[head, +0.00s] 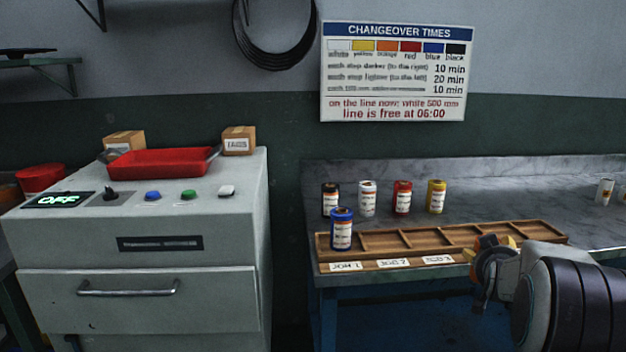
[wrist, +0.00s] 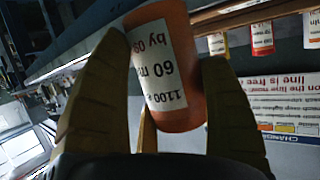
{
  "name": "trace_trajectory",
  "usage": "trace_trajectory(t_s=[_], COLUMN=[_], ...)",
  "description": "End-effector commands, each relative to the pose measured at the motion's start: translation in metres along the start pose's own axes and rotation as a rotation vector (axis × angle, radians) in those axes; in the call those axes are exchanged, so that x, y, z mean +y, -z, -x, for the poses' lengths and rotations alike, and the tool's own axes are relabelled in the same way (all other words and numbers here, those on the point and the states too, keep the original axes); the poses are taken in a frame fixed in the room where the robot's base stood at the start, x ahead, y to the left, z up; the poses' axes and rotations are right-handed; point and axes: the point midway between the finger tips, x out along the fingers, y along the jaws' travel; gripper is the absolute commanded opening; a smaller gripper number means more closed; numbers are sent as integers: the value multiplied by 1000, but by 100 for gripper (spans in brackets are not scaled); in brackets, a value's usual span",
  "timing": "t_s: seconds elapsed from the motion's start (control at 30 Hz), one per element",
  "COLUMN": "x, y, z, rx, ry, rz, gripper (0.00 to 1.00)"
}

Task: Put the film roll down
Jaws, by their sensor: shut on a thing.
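My gripper (head: 492,245) is over the right part of the wooden tray in the head view. In the wrist view its yellow fingers are shut on an orange film roll (wrist: 190,105) with a white label. The roll is mostly hidden in the head view, so I cannot tell whether it touches the tray. The wooden tray (head: 392,260) has a row of compartments. A blue film roll (head: 341,232) stands upright in its leftmost compartment. Labels such as JOB 1 line its front edge.
Behind the tray stand black (head: 330,200), white (head: 367,199), red (head: 402,198) and yellow (head: 436,197) rolls. The tray's middle compartments look empty. A grey machine (head: 140,245) with a red tray (head: 160,163) stands left. A changeover sign (head: 395,75) hangs above.

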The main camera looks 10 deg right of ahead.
Motion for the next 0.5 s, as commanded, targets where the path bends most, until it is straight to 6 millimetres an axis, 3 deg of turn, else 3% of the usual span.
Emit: trace_trajectory(t_s=[0.3, 0.4, 0.5], x=[-110, -148, -185], y=[-109, -137, -151], z=[33, 51, 67], rx=[-9, -6, 0], ry=[200, 280, 360], rz=[84, 117, 149], gripper=[35, 35, 35])
